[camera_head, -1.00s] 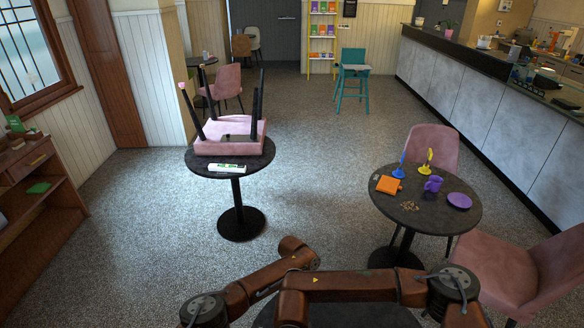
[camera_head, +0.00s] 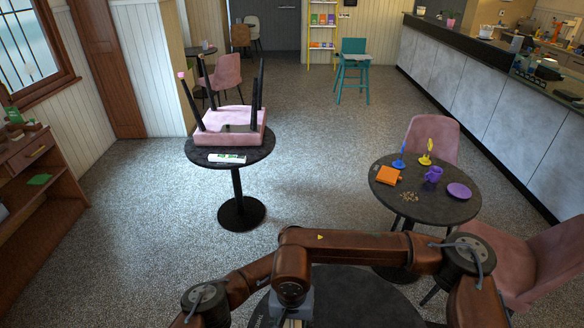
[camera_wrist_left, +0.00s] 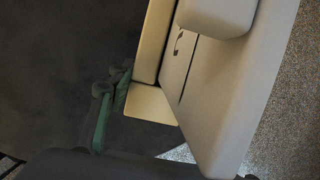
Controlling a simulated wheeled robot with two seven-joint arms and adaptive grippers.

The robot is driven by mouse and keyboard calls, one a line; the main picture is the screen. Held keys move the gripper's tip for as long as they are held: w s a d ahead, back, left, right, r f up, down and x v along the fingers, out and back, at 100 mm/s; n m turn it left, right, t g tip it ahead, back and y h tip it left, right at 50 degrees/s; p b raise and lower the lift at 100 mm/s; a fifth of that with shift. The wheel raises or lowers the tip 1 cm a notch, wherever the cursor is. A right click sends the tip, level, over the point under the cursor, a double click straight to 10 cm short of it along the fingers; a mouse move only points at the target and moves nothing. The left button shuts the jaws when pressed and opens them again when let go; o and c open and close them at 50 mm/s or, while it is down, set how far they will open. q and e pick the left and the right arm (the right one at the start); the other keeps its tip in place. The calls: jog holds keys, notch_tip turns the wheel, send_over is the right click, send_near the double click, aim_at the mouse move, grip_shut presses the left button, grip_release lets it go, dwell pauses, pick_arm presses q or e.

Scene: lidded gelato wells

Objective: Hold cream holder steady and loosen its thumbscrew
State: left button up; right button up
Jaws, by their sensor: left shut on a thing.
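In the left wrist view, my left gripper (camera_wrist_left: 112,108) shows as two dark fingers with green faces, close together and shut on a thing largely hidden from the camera. A cream-coloured block (camera_wrist_left: 150,105) lies just right of the fingers; I take it for part of the cream holder, but its outline is cut off by a big pale body. No thumbscrew can be made out. In the head view my arms cross low in the picture and hide much of the near dark tabletop (camera_head: 350,300). My right gripper does not show.
The right table (camera_head: 430,206) bears a blue holder (camera_head: 400,158), a yellow holder (camera_head: 425,155), an orange item (camera_head: 388,175), a purple mug (camera_head: 433,174) and a purple saucer (camera_head: 459,190). An upturned pink chair (camera_head: 228,135) sits on the left table. Open floor lies between.

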pick_arm(q)
jog(key=o, duration=1.4)
jog(key=shift+c, duration=0.2)
jog(key=v, duration=1.2)
